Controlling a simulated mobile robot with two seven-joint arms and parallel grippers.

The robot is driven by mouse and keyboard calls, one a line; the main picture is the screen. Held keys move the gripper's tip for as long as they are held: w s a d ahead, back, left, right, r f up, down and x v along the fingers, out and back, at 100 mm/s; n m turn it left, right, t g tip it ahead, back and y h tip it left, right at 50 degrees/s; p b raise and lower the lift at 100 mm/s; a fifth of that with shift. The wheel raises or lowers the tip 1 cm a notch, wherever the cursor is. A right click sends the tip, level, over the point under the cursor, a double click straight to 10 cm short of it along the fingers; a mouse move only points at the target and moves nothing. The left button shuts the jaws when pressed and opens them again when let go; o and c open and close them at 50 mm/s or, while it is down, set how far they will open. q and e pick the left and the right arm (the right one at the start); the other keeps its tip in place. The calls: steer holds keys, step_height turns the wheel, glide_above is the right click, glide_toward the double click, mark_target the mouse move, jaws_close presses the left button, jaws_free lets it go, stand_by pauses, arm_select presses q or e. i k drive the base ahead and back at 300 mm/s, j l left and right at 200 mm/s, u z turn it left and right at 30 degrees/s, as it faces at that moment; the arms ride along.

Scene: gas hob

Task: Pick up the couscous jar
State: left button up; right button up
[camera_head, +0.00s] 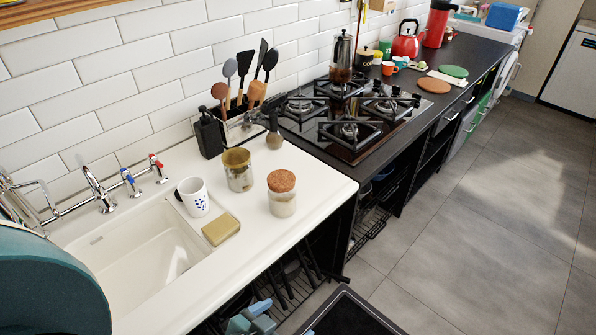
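A glass jar with a cork lid (282,194) and pale contents stands upright near the front edge of the white sink counter. It looks like the couscous jar, but I can read no label.
A white mug (193,196) and a yellow sponge (221,229) are left of the jars, by the sink basin (140,262). A black soap bottle (208,134), a utensil holder (243,123) and the gas hob (350,115) stand behind. Counter right of the jar is clear.

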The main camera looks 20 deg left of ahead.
mark_target(281, 206)
steer(key=i+l+u, duration=0.2)
steer(key=l, duration=0.25)
steer(key=l+u, duration=0.2)
steer(key=l, duration=0.2)
steer(key=i+l+u, duration=0.2)
steer(key=l, duration=0.3)
steer(key=k, duration=0.1)
